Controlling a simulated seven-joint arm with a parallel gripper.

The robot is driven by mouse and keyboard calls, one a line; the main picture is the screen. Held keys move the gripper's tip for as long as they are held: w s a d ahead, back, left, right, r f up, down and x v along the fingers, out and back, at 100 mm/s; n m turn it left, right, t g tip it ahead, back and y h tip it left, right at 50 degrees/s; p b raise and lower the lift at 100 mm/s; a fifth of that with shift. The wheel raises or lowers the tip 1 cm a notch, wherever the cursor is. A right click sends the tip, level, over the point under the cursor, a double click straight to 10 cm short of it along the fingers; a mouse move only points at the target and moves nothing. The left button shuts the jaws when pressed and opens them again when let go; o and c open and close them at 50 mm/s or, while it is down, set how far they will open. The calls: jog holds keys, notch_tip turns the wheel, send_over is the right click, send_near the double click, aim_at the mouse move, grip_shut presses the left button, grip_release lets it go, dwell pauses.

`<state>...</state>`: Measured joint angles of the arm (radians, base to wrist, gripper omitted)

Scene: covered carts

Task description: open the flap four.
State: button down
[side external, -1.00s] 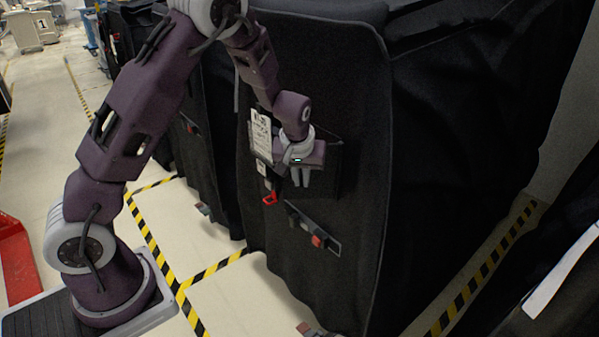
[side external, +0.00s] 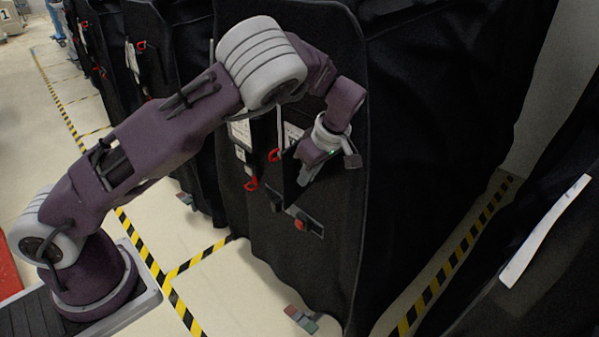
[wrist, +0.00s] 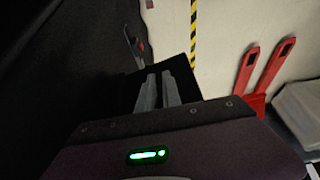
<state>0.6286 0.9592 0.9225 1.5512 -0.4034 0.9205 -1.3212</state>
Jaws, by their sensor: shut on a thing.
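A black covered cart (side external: 335,235) stands in the middle of the side view. A dark flap (side external: 289,183) on its front panel stands out from the panel, swung open to the left. No number is readable on it. My gripper (side external: 303,180) is at the flap's outer part, shut on it. In the wrist view the two grey fingers (wrist: 158,88) lie close together against the black flap (wrist: 183,72). The exact grip is partly hidden in the side view by my wrist. White labels (side external: 240,132) and red tags (side external: 251,184) show beside the flap.
A strip with a red block (side external: 300,224) is on the panel below the flap. More black covered carts (side external: 180,60) stand behind left. Red forks (wrist: 254,78) show in the wrist view.

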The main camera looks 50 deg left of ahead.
jog(key=shift+w+d, duration=0.4)
jog(key=shift+d, duration=0.05)
dwell(0.4)
jog(key=c, duration=1.5)
grip_release()
jog(key=v, duration=0.7)
jog(key=shift+w+d, duration=0.1)
jog(key=shift+d, duration=0.05)
